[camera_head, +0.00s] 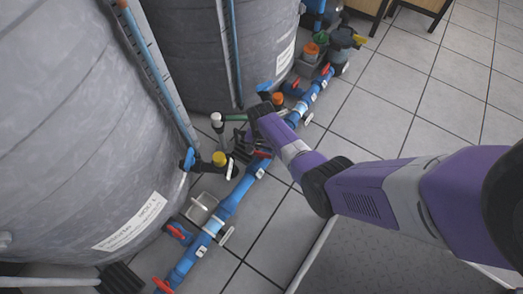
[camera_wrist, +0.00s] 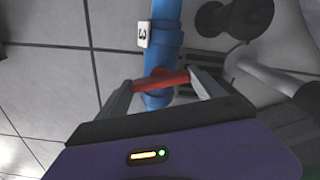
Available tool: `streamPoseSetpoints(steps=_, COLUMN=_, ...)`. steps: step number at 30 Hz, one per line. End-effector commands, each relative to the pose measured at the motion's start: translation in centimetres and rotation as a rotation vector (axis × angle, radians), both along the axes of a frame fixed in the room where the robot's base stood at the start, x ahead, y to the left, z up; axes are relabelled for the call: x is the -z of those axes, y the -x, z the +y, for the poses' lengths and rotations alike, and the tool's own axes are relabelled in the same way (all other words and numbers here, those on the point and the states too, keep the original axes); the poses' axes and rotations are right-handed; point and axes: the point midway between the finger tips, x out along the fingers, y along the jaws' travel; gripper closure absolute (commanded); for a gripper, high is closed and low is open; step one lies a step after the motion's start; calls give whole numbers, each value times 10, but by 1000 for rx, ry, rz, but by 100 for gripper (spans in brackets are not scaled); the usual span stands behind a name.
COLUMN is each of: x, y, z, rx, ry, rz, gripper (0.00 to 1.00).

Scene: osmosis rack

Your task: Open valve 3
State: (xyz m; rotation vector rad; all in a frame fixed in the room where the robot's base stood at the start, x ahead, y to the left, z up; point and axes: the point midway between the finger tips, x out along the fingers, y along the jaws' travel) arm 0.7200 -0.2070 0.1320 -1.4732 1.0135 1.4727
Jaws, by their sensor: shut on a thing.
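In the wrist view, valve 3's red handle (camera_wrist: 160,80) lies crosswise over a vertical blue pipe (camera_wrist: 165,45). A white tag (camera_wrist: 144,34) marked 3 sits on the pipe just above it. My gripper (camera_wrist: 163,88) has one finger at each end of the red handle and is shut on it. In the head view my gripper (camera_head: 250,143) reaches down to the blue pipe line between the two tanks. A bit of red (camera_head: 263,154) shows beside its fingers; the rest of the handle is hidden there.
Two large grey tanks (camera_head: 70,120) stand left of the pipe line. Other red-handled valves, one at the bottom (camera_head: 163,285) and one farther up (camera_head: 327,70), sit along it. A yellow-capped fitting (camera_head: 219,158) stands close by.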

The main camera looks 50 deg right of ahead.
Motion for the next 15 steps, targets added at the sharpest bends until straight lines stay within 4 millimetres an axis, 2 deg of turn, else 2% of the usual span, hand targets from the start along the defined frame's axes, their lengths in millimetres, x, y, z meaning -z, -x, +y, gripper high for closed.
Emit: streamPoseSetpoints(steps=15, x=-1, y=0, z=1, rx=-490, ry=-2, rz=1, gripper=62)
